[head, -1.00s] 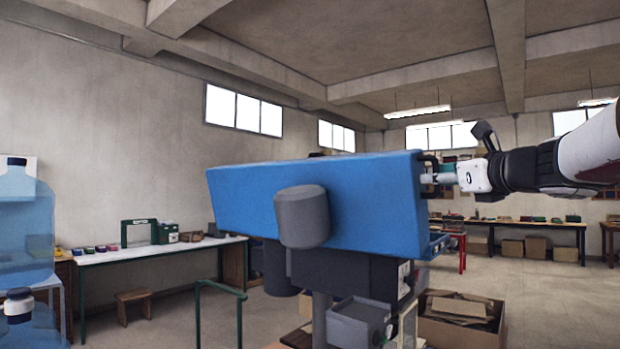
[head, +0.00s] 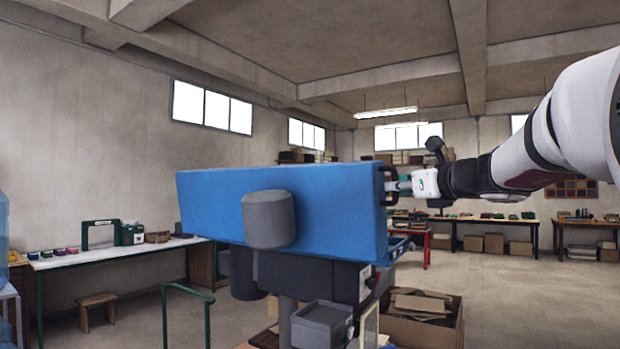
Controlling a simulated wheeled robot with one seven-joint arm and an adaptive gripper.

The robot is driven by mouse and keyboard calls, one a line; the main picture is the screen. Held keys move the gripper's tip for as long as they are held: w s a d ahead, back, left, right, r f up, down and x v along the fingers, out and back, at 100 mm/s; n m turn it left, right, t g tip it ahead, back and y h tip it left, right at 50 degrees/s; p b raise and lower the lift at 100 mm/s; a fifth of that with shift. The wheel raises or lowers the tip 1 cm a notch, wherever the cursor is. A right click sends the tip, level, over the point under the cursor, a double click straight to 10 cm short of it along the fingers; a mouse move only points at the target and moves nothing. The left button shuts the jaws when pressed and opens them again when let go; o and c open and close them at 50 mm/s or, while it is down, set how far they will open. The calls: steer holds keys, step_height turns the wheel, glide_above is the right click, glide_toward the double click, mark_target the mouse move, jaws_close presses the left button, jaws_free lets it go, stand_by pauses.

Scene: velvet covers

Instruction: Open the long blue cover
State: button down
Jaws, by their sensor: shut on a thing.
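The long blue cover (head: 325,205) is a box-like shell on a dark machine (head: 312,275), in the middle of the head view. It looks nearly level, with its right end facing my arm. A dark handle (head: 384,175) sticks out at its upper right end. My gripper (head: 392,186) is at that end, shut on the handle, with my arm reaching in from the right. The fingertips are small in view and partly hidden by the handle.
A grey cylinder (head: 268,219) sits against the cover's near side. A cardboard box (head: 420,326) stands on the floor at lower right. A green rail (head: 188,290) stands at lower left. A white workbench (head: 115,252) runs along the left wall. Floor at right is open.

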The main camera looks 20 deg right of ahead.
steer(key=p, duration=0.2)
steer(key=w+d+r+m+p, duration=0.1)
steer(key=p, duration=0.1)
steer(key=shift+w+d+g, duration=0.1)
steer(key=shift+d+g, duration=0.2)
steer(key=shift+g, duration=0.1)
steer(key=c, duration=1.7)
jaws_free()
steer(key=shift+o, duration=0.2)
steer(key=shift+f, duration=0.1)
steer(key=s+r, duration=0.1)
steer(key=s, duration=1.1)
steer(key=shift+d+r, duration=0.25)
steer(key=shift+d, duration=0.05)
